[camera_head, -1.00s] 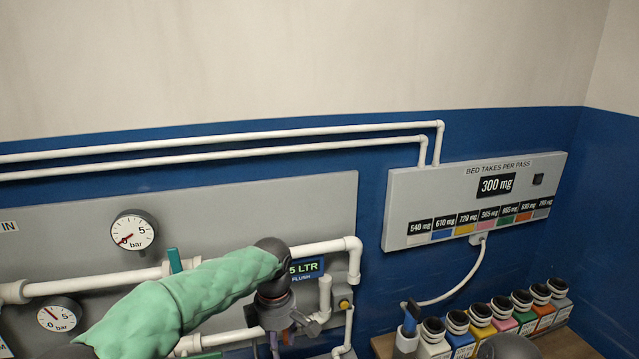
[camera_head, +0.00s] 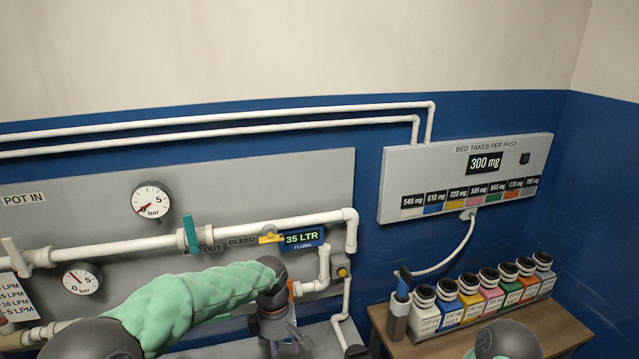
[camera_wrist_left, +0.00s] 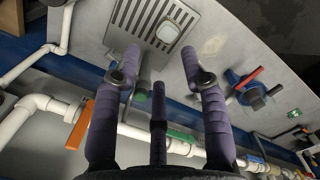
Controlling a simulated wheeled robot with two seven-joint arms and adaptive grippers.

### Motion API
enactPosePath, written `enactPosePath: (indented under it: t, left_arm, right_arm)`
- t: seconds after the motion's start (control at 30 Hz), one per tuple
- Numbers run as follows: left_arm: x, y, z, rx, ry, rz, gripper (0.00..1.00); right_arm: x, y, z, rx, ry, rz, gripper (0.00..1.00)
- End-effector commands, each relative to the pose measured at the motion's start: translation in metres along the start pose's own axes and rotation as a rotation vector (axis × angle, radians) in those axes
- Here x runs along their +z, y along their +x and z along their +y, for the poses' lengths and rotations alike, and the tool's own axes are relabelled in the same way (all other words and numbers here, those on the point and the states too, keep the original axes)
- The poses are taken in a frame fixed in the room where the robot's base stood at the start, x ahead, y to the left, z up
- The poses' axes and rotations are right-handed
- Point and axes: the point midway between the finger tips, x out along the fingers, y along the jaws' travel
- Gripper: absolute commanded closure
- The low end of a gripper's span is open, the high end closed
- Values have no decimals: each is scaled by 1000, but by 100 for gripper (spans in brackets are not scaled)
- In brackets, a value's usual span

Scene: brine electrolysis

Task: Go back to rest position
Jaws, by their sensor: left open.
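My left arm, in a green sleeve, comes in from the left in the head view. My left gripper (camera_head: 284,343) points down at the bottom edge, in front of the pipe panel, partly cut off by the frame. In the left wrist view its purple-grey fingers (camera_wrist_left: 160,62) are spread apart with nothing between them. Below them show a steel drain grate (camera_wrist_left: 150,22), a white pipe with an orange lever (camera_wrist_left: 78,125), and a blue valve with a red handle (camera_wrist_left: 250,90). My right gripper is not in view; only a rounded part of my right arm shows at the bottom right.
A grey panel (camera_head: 90,205) carries white pipes, gauges (camera_head: 152,203) and a green valve lever (camera_head: 190,232). A wooden shelf (camera_head: 425,348) at right holds several coloured bottles (camera_head: 470,290) and a probe in a holder (camera_head: 398,310). A "300 mg" board (camera_head: 465,180) hangs above.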

Motion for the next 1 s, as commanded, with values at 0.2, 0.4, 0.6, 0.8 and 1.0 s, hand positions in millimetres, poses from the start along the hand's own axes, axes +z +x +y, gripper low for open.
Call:
enactPosePath:
  t: [0.2, 0.4, 0.6, 0.8, 1.0]
  left_arm:
    - [-4, 73, -11, -5, 166, -72, 56]
    - [-5, 170, -47, 27, 391, -171, 56]
    - [0, 260, -111, 109, 622, -240, 56]
    - [8, 311, -176, 181, 803, -240, 56]
    - [15, 333, -229, 214, 935, -212, 56]
  right_arm:
    - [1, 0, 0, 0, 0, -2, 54]
    - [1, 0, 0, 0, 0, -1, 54]
    - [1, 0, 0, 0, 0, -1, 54]
    - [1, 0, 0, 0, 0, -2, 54]
    - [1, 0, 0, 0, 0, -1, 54]
